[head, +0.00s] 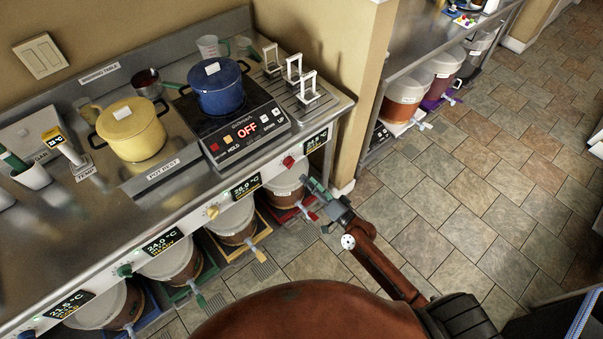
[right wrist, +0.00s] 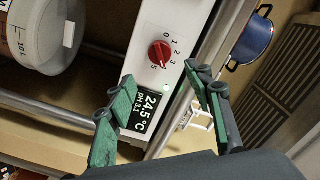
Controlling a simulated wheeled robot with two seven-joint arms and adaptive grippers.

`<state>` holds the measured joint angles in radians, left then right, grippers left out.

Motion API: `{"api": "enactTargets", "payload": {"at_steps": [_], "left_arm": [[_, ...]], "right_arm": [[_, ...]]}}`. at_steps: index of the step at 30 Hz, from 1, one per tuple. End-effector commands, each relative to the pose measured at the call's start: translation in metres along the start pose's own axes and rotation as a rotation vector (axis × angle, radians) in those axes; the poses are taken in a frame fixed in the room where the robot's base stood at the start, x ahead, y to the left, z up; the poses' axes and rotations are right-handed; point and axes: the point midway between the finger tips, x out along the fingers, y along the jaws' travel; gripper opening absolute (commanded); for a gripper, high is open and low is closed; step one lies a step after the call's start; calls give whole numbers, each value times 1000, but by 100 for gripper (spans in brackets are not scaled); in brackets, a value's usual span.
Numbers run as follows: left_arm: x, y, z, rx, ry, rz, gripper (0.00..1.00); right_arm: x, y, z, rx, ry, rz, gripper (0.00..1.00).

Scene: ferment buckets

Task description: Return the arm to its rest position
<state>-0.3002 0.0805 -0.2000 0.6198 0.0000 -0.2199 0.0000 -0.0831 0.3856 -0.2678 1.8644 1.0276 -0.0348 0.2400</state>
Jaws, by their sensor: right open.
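My right arm reaches in from the bottom right of the head view. Its right gripper (head: 312,186) is in front of the bench's right end, close to the bucket with the red tap. In the right wrist view the green-padded fingers (right wrist: 160,76) are spread apart with nothing between them. Beyond them are a red knob (right wrist: 160,54) with numbers round it and a display (right wrist: 146,110) reading 24.5 °C. The red knob also shows in the head view (head: 288,161). My left gripper is not in view.
Several buckets with taps stand below; the rightmost (head: 284,192) is near the gripper. Tiled floor (head: 470,215) is open at right.

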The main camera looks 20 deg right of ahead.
Motion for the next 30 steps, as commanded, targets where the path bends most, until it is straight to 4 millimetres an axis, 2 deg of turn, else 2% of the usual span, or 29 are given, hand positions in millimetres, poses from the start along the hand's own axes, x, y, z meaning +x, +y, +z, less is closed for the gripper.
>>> {"api": "enactTargets", "payload": {"at_steps": [3, 6, 24, 26, 28, 30], "left_arm": [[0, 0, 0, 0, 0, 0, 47], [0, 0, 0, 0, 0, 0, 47], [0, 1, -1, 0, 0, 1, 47], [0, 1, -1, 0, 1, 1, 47], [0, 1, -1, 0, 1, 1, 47], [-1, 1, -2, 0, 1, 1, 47]], "right_arm": [[-15, 1, 0, -1, 0, 1, 47], [-20, 0, 0, 1, 0, 0, 47], [-22, 2, 0, -1, 0, 3, 47], [-24, 9, 3, -9, -4, 17, 47], [-29, 29, 11, -30, -16, 54, 47], [-38, 60, 24, -67, -38, 113, 47]]}}
